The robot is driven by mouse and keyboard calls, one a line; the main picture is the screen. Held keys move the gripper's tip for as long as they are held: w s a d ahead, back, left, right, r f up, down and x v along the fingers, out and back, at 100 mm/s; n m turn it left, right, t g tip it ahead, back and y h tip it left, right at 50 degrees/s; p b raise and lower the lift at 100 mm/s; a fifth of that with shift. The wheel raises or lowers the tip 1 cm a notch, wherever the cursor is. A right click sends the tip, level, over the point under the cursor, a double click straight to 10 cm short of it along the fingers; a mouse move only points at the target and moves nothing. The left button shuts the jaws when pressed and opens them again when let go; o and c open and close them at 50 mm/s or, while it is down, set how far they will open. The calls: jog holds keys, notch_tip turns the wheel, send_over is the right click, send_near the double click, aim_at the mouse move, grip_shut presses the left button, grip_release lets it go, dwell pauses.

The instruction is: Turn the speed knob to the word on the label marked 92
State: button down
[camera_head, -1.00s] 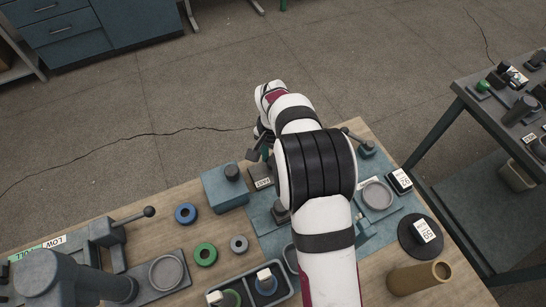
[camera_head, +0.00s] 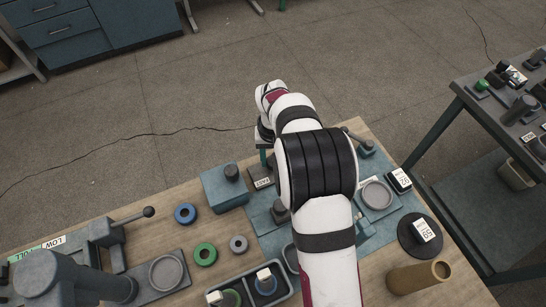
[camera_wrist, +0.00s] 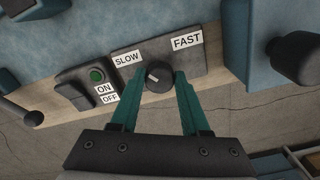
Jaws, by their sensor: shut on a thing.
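In the wrist view the dark round speed knob (camera_wrist: 158,79) sits on a grey plate below and between the word labels SLOW (camera_wrist: 127,59) and FAST (camera_wrist: 187,41). Its short white mark points up and left, roughly toward SLOW. My gripper (camera_wrist: 160,82) has one teal finger on each side of the knob and is shut on it. In the head view my arm hides the knob, and one teal finger shows. A white label (camera_head: 401,180) at the right edge of the machine carries small marks that look like a 92, upside down; no word on it is legible.
A switch with a green button (camera_wrist: 96,75) and ON and OFF labels is left of the knob. A dark handle (camera_wrist: 294,60) stands out at right. A black disc (camera_head: 409,240) bears another white label. Rings and a tray (camera_head: 284,294) lie nearby on the bench.

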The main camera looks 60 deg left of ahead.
jog(key=shift+n, duration=0.6)
jog(key=shift+c, duration=1.9)
grip_release()
jog(key=shift+r, duration=0.1)
notch_tip(320, 180, up, 16)
jog(key=shift+f, duration=0.2)
